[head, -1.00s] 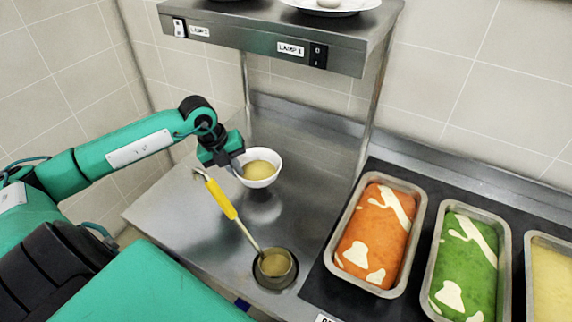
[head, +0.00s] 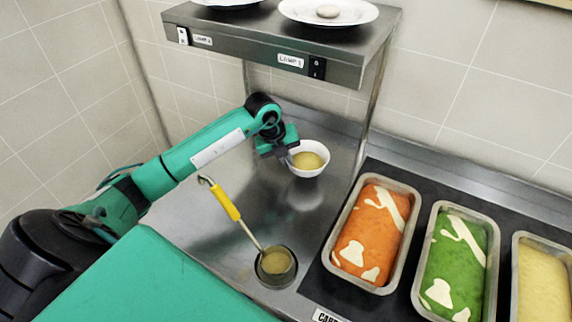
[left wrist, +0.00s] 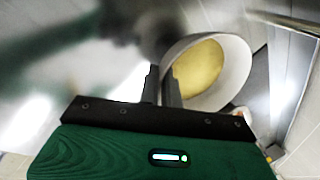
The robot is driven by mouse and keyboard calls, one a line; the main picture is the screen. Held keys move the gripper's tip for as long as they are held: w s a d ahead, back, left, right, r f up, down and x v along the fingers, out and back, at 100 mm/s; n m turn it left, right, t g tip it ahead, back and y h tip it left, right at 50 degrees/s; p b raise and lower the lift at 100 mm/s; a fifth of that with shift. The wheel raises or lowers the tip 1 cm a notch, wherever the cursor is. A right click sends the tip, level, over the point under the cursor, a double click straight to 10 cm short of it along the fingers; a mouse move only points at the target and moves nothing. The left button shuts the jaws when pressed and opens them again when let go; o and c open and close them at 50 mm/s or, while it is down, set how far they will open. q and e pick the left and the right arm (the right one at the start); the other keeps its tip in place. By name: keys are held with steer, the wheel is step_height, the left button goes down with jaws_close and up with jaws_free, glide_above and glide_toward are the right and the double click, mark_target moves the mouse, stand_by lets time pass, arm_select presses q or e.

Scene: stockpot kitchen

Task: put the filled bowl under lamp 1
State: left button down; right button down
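The white bowl (head: 322,168), filled with yellowish soup (head: 308,161), is held by its near-left rim in my left gripper (head: 290,158). The reflection below suggests that it hangs a little above the steel counter, fairly level. In the left wrist view the bowl (left wrist: 238,75) has its wall at the two close fingers (left wrist: 162,88). The lamp shelf (head: 270,38) spans above the counter's back, with two switch labels. The right label (head: 291,61) reads LAMP with an unclear digit; the left label (head: 202,39) is too small to read. My right gripper is out of view.
A yellow-handled ladle (head: 223,200) stands in a round soup well (head: 276,264) at the counter's front. Pans of orange (head: 370,235), green (head: 459,262) and yellow (head: 543,285) food sit at right. Plates (head: 328,12) rest on the shelf. A shelf post (head: 368,120) stands right of the bowl.

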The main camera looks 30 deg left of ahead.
arm_select(q)
step_height(320, 180, down, 3)
steer(key=shift+p, duration=0.65)
steer(key=shift+f, duration=0.3)
steer(key=c, duration=1.6)
jaws_free()
steer(key=shift+r, duration=0.2)
steer(key=shift+s+a+r, duration=0.1)
steer(key=shift+a+r, duration=0.05)
steer(key=shift+r, duration=0.2)
steer(key=b+v, duration=0.2)
steer(key=v, duration=0.9)
